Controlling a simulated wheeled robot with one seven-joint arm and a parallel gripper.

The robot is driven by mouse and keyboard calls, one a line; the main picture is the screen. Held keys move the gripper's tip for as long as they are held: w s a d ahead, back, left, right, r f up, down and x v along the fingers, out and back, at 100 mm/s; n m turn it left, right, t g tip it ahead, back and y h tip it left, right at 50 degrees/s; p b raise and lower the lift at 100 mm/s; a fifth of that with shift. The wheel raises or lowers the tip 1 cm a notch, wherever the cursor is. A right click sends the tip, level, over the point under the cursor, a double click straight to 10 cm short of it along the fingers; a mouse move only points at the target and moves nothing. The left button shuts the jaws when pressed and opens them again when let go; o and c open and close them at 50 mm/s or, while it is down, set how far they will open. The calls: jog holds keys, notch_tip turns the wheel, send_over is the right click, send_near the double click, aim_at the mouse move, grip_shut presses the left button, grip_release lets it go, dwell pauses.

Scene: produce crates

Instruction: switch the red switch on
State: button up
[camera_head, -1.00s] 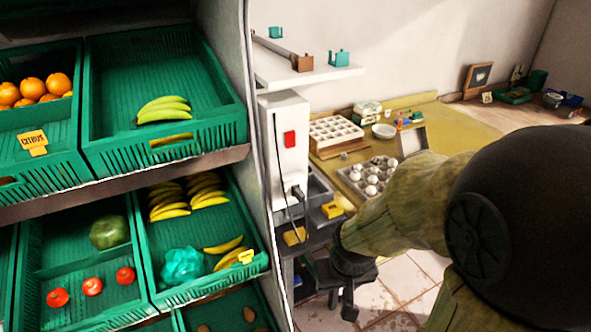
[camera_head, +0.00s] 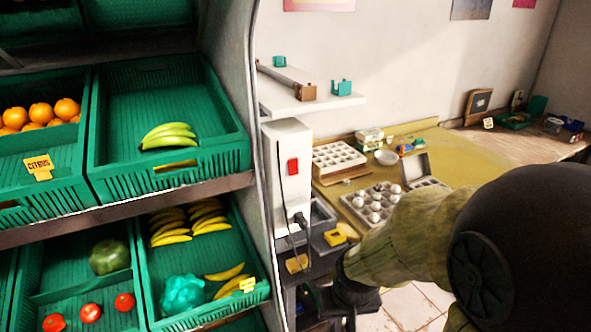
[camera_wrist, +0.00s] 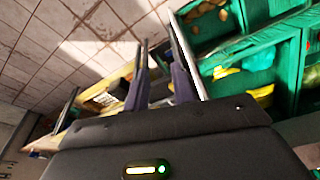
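A dark plug and cable show at the box's lower part. Whether the switch is on or off is too small to tell. My gripper (camera_wrist: 156,38) shows in the wrist view with its two fingers apart and nothing between them. In the head view my arm reaches in from the right, with its end low, below and right of the switch and apart from it. The switch does not show in the wrist view.
Green crates (camera_head: 205,171) of fruit fill the left. A white shelf (camera_head: 313,102) juts out above the box. Right of it, a table (camera_head: 462,152) holds an egg tray (camera_head: 362,214) and small goods. A yellow item (camera_head: 335,238) lies below the box's right side.

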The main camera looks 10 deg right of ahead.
jog(key=w+r+m+p, duration=0.1)
jog(key=w+r+m, duration=0.1)
jog(key=w+r, duration=0.1)
jog(key=w+r+m+t+y+p, duration=0.1)
jog(key=w+r+m, duration=0.1)
jog(key=w, duration=0.3)
jog(key=w+r+m+t+p, duration=0.1)
jog(key=w+r+m, duration=0.2)
jog(key=w+r, duration=0.1)
jog(key=shift+w+a, duration=0.2)
jog(key=shift+w, duration=0.05)
grip_shut()
jog(key=w+r+m+t+y+p, duration=0.1)
jog(key=w+r+m+t+p, duration=0.2)
jog(key=w+r+m, duration=0.4)
jog(key=w+r, duration=0.4)
jog(key=w, duration=0.1)
jog(key=shift+w+d+r+t+y, duration=0.15)
jog(key=shift+w+d+t+y, duration=0.15)
jog(key=shift+w+y, duration=0.1)
